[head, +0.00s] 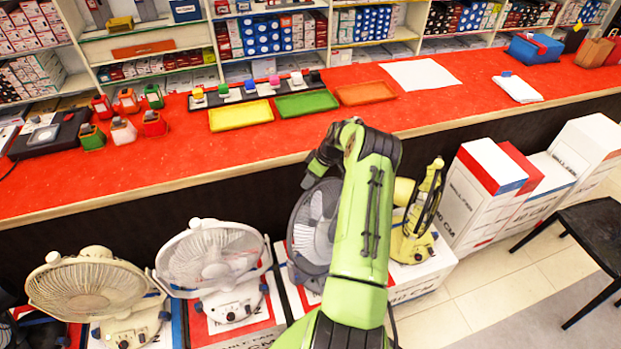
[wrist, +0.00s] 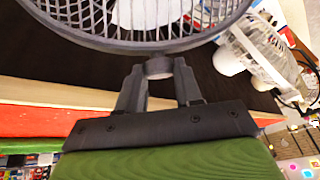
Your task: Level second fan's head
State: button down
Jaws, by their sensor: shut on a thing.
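A dark grey fan (head: 303,232) stands in the row of fans below the counter, between a white fan (head: 213,262) and a yellow fan (head: 418,222). My arm hides its right side in the head view. Its round head stands fairly steep, while the white fan's head tilts upward. In the wrist view, the grey cage (wrist: 115,40) fills the top, with a small round knob at its rim. My gripper (wrist: 160,76) is shut on this knob, one finger on each side. In the head view, the fingertips are hard to make out.
A beige fan (head: 92,290) stands further left. The red counter (head: 440,100) runs behind the fans, with coloured trays and small pots on it. White boxes (head: 485,190) and a black stool (head: 590,235) are at right, with open tiled floor (head: 490,285) in front.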

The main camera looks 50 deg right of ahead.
jog(key=shift+s+d, duration=0.1)
jog(key=shift+s, duration=0.3)
jog(key=s+t+b, duration=0.1)
jog(key=s, duration=0.1)
jog(key=s+t+b, duration=0.1)
jog(key=s+b, duration=0.1)
jog(key=s, duration=0.1)
jog(key=s+r+t+b, duration=0.1)
jog(key=s+b, duration=0.1)
jog(key=shift+s+d+r+t, duration=0.1)
jog(key=shift+s+t, duration=0.2)
jog(key=shift+s, duration=0.35)
jog(key=c, duration=0.7)
grip_release()
jog(key=shift+s+r, duration=0.1)
jog(key=shift+s, duration=0.05)
jog(key=shift+c, duration=0.2)
jog(key=shift+r, duration=0.1)
jog(key=p+v, duration=0.2)
jog(key=v, duration=1.3)
jog(key=shift+d+r, duration=0.15)
jog(key=shift+d, duration=0.05)
